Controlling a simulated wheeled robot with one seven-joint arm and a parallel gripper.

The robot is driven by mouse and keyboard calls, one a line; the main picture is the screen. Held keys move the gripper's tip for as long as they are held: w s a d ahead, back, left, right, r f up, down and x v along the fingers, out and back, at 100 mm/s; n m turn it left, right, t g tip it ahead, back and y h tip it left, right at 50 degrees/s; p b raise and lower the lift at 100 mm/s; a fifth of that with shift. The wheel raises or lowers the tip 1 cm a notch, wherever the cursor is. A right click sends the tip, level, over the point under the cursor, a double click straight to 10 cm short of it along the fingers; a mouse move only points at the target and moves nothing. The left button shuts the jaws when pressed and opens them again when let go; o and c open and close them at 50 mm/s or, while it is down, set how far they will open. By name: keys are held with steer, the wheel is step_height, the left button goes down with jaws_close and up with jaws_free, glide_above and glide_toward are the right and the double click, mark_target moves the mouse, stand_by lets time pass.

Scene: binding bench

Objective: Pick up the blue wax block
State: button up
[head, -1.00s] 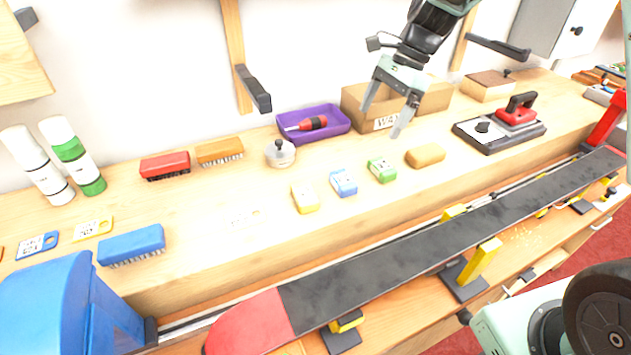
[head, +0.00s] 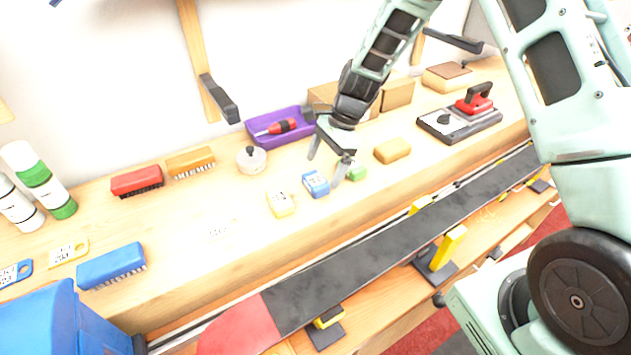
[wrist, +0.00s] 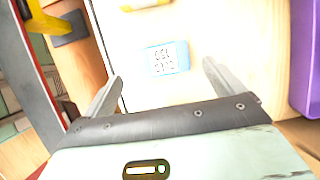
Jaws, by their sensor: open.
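The blue wax block (head: 316,184) lies on the bench between the yellow wax block (head: 280,204) and the green wax block (head: 358,172). My gripper (head: 326,170) is open and empty, pointing down just above the blue block. In the wrist view the blue wax block (wrist: 167,59) lies ahead of the open fingertips (wrist: 162,72), roughly centred between them and not touching either. My gripper's finger partly hides the green block in the head view.
A tan block (head: 392,151) sits to the right. A purple tray (head: 262,138) with a red-handled tool and a cardboard box (head: 396,95) stand behind. A long dark ski or board (head: 380,258) runs along the front.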

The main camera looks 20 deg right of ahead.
mark_target(316, 179)
steer(key=shift+w+p+x, duration=0.1)
steer(key=shift+p+x, duration=0.3)
steer(key=shift+x, duration=0.7)
steer(key=shift+w+p+x, duration=0.15)
steer(key=shift+p+x, duration=0.25)
steer(key=shift+x, duration=0.7)
steer(key=c, duration=1.1)
step_height(316, 179, up, 10)
steer(key=b, duration=0.2)
steer(key=shift+b, duration=0.35)
steer(key=shift+o, duration=0.8)
steer(key=shift+s, duration=0.1)
